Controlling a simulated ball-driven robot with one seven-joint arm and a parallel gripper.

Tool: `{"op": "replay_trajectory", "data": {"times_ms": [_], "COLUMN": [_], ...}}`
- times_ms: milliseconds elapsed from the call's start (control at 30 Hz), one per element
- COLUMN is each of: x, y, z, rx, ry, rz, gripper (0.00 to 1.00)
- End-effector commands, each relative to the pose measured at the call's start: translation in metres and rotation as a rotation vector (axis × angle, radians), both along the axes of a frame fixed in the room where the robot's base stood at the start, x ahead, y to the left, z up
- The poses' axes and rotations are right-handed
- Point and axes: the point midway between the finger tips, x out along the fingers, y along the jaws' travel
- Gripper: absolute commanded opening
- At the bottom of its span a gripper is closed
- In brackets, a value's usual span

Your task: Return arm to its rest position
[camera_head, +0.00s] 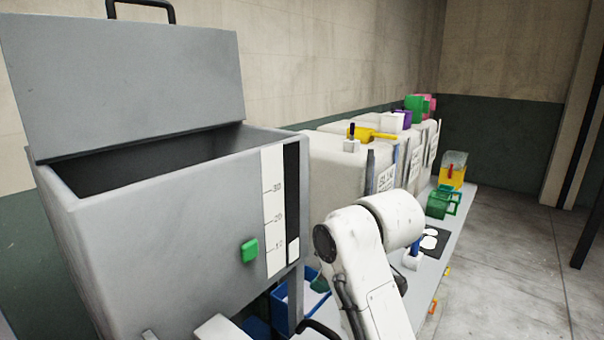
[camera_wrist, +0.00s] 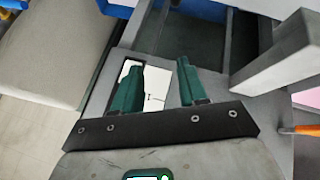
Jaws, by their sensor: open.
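My arm, white and bent, stands in front of the machines in the head view. My gripper (camera_wrist: 160,85) shows in the wrist view with two dark green fingers set apart and nothing between them. Beyond the fingers lies a grey surface (camera_wrist: 105,85) with a dark-edged opening and white patches. In the head view my gripper's fingers are not clearly seen; the arm and the grey machine hide that area.
A large grey hopper (camera_head: 150,215) with a raised lid (camera_head: 125,80), a green button (camera_head: 250,250) and a level scale fills the left. A blue bin (camera_head: 281,310) sits beneath it. Open floor (camera_head: 520,260) lies at the right.

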Motion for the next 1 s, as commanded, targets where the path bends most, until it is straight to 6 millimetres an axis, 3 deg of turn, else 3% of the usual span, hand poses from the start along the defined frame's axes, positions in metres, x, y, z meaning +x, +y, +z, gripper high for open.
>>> {"op": "replay_trajectory", "data": {"times_ms": [33, 200, 367, 500, 733, 900, 1000], "x": [-0.013, -0.061, -0.119, -0.179, -0.292, -0.367, -0.396], "y": [-0.013, -0.053, -0.092, -0.126, -0.180, -0.210, -0.221], "z": [-0.031, -0.114, -0.180, -0.229, -0.284, -0.301, -0.304], "rx": [0.020, 0.079, 0.117, 0.134, 0.128, 0.104, 0.090], "ry": [0.043, 0.168, 0.276, 0.363, 0.486, 0.541, 0.559], "rz": [-0.052, -0.245, -0.439, -0.616, -0.915, -1.104, -1.174], "gripper": [0.42, 0.42, 0.42, 0.42, 0.42, 0.42, 0.42]}}
